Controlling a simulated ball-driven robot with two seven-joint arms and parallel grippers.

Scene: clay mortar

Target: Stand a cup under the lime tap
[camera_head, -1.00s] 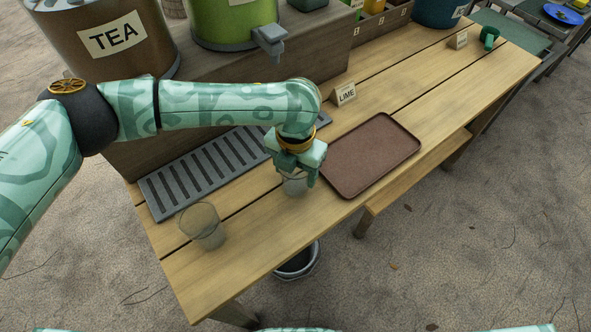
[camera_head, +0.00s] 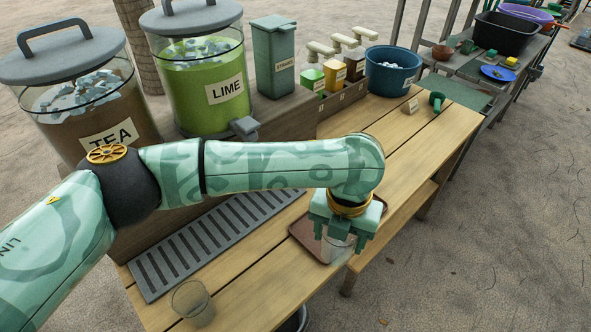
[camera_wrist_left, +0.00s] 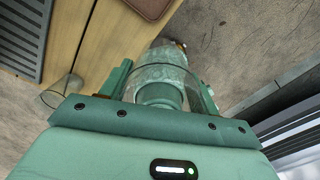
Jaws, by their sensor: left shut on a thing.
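My left gripper (camera_head: 341,240) is shut on a clear cup (camera_head: 336,250), which hangs upright below it. In the head view they overlap the brown tray (camera_head: 304,236). The wrist view shows the held cup (camera_wrist_left: 165,76) between the fingers, with table edge and ground behind it, so it looks lifted. The lime dispenser (camera_head: 208,97) is a clear tank of green drink, and its grey tap (camera_head: 245,127) points toward the front. The slotted drip grate (camera_head: 205,243) lies below the taps. My forearm hides part of the grate's back area. My right gripper is out of view.
A second clear cup (camera_head: 192,303) stands on the table near the front left; it also shows in the wrist view (camera_wrist_left: 62,94). The tea dispenser (camera_head: 85,110) stands left of the lime one. A blue tub (camera_head: 392,72) and a green scoop (camera_head: 437,101) are farther right.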

